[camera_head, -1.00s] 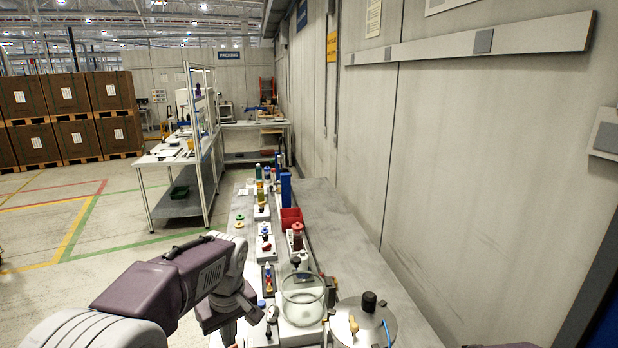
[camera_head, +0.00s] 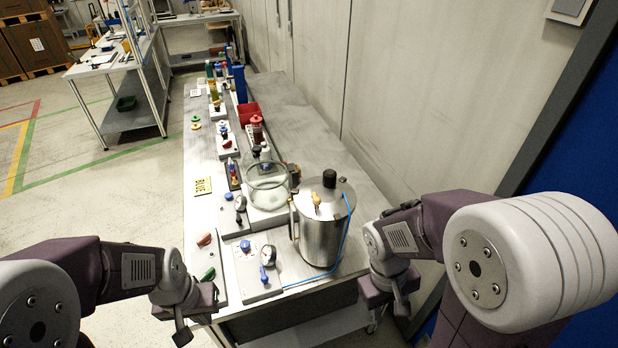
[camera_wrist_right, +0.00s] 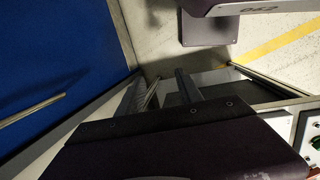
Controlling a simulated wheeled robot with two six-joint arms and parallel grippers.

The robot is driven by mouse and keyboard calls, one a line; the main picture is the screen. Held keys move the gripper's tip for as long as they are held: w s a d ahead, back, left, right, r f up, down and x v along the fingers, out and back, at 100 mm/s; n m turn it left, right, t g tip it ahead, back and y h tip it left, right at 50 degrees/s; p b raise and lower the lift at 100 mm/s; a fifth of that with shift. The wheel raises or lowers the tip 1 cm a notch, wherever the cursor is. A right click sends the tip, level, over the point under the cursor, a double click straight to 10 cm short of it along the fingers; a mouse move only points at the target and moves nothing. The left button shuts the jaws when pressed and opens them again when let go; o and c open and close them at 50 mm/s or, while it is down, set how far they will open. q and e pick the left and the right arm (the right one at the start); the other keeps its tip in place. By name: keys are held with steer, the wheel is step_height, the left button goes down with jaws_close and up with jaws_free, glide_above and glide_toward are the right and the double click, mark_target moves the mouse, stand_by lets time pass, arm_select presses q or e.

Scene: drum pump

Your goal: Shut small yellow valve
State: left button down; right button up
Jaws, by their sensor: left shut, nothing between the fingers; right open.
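A steel drum (camera_head: 322,238) stands upright near the front right of the bench in the head view. My left gripper (camera_head: 182,334) is shut and empty, off the bench's front left corner. My right gripper (camera_head: 388,313) is open and empty, low and right of the drum, apart from it. Its fingers also show in the right wrist view (camera_wrist_right: 158,95), with nothing between them.
A plate with a gauge and blue levers (camera_head: 250,262) lies left of the drum. A glass bowl (camera_head: 267,182) stands behind it. A red bin (camera_head: 248,112) and several valve stations line the bench. The bench's right strip (camera_head: 310,135) is bare. A wall runs along the right.

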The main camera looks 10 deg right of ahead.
steer(key=d+r+n+g+h+p, duration=0.2)
steer(key=d+r+n+h, duration=0.45)
steer(key=d, duration=0.35)
steer(key=w+r+n+t+h+p, duration=0.25)
steer(key=w+r+n+h, duration=0.2)
steer(key=w, duration=0.25)
steer(key=w+a+r+n+t+h+p, duration=0.2)
steer(key=w+a+r+n+t+h, duration=0.15)
steer(key=w+t, duration=0.35)
steer(key=n+t+y+p, duration=0.5)
steer(key=n+t+y, duration=0.45)
steer(key=n, duration=0.55)
glide_toward(315, 204)
steer(key=x, duration=0.2)
steer(key=shift+t+h, duration=0.3)
steer(key=shift+t, duration=0.1)
steer(key=p+x, duration=0.1)
steer(key=x, duration=0.1)
steer(key=p+x, duration=0.1)
steer(key=x, duration=0.2)
steer(key=p+x, duration=0.1)
steer(key=x, duration=0.2)
steer(key=shift+f, duration=0.3)
steer(key=shift+w+d+f, duration=0.15)
steer(key=shift+w+d, duration=0.2)
steer(key=shift+w, duration=0.15)
steer(key=shift+a, duration=0.1)
steer(key=shift+c, duration=1)
steer(key=c, duration=0.5)
jaws_close()
